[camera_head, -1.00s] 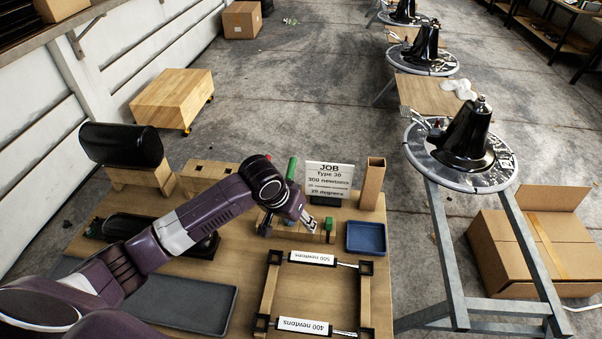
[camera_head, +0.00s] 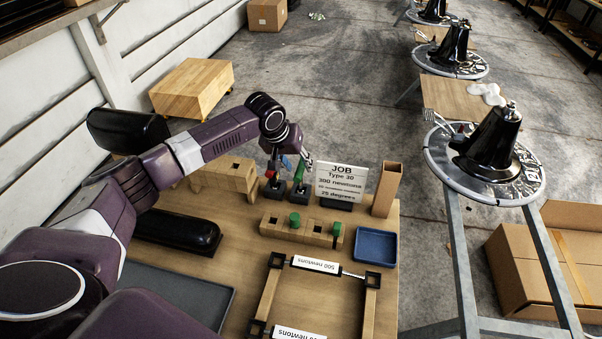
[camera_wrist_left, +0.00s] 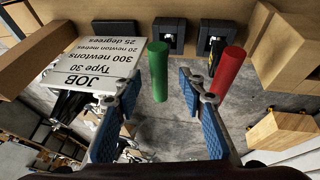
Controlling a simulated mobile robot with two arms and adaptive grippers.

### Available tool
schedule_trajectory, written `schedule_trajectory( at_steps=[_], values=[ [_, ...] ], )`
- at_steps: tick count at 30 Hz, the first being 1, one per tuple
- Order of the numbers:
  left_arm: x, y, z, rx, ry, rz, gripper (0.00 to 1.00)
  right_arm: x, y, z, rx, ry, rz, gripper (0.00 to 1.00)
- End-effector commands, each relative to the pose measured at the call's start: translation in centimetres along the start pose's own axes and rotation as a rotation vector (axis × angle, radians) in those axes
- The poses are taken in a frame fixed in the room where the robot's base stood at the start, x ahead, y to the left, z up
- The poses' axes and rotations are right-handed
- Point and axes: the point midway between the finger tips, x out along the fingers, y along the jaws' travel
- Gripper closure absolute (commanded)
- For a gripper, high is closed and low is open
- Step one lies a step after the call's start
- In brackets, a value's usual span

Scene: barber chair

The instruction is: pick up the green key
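The green key's upright green handle (camera_wrist_left: 158,70) shows in the left wrist view between the two fingertips, with a gap on each side. In the head view the green handle (camera_head: 300,172) stands above a black holder (camera_head: 301,196), partly covered by my gripper. My left gripper (camera_head: 296,160) is open and empty around the upper part of the handle; its blue-padded fingers also show in the left wrist view (camera_wrist_left: 161,84). The key's lower end cannot be made out. My right gripper is not in view.
A red handle (camera_wrist_left: 228,72) stands close beside the green one in another holder. The JOB sign (camera_head: 341,180) is close on the other side. A wooden block (camera_head: 270,226) with green pegs, a blue tray (camera_head: 376,247) and a wooden post (camera_head: 386,190) stand nearby.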

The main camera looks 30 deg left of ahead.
Motion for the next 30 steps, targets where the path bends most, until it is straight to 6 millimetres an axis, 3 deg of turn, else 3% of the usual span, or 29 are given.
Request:
schedule_trajectory(
  at_steps=[5,12,22,30],
  values=[
    [1.6,0.1,0.0,0.0,0.001,0.001,0.63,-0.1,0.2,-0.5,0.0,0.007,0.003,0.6],
    [1.8,0.1,-0.1,0.001,0.002,0.001,0.63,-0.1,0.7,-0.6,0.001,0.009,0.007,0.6],
    [1.7,0.1,0.0,0.001,0.002,0.001,0.98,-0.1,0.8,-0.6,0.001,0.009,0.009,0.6],
    [1.7,0.1,-0.1,0.001,0.004,0.002,1.0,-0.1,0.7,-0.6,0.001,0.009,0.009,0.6]
  ],
)
